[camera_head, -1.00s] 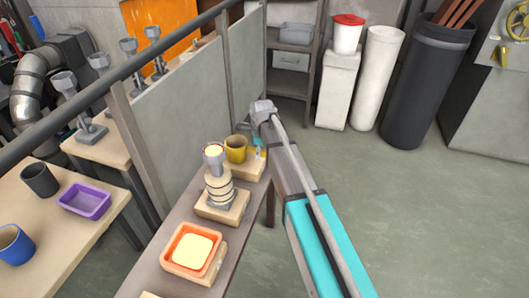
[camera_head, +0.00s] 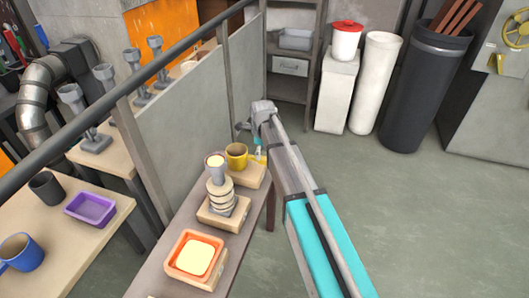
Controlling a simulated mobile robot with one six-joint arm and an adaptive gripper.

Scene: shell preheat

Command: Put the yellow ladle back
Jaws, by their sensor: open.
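The yellow ladle (camera_head: 237,155) has a round cup, and it sits upright on a wooden block (camera_head: 248,176) at the far end of the narrow bench. A small yellow piece beside my arm may be its handle; I cannot tell. My gripper (camera_head: 258,154) is open, just right of the cup. It shows only as a small teal and grey part, mostly hidden behind my arm. I cannot tell whether its fingers touch the ladle or stand around the handle.
On the same bench (camera_head: 158,283) stand a grey stand with stacked cream rings (camera_head: 221,198) and an orange tray (camera_head: 193,257) with cream filling. A grey partition (camera_head: 185,120) and rail run along the left. Open floor (camera_head: 420,220) lies to the right.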

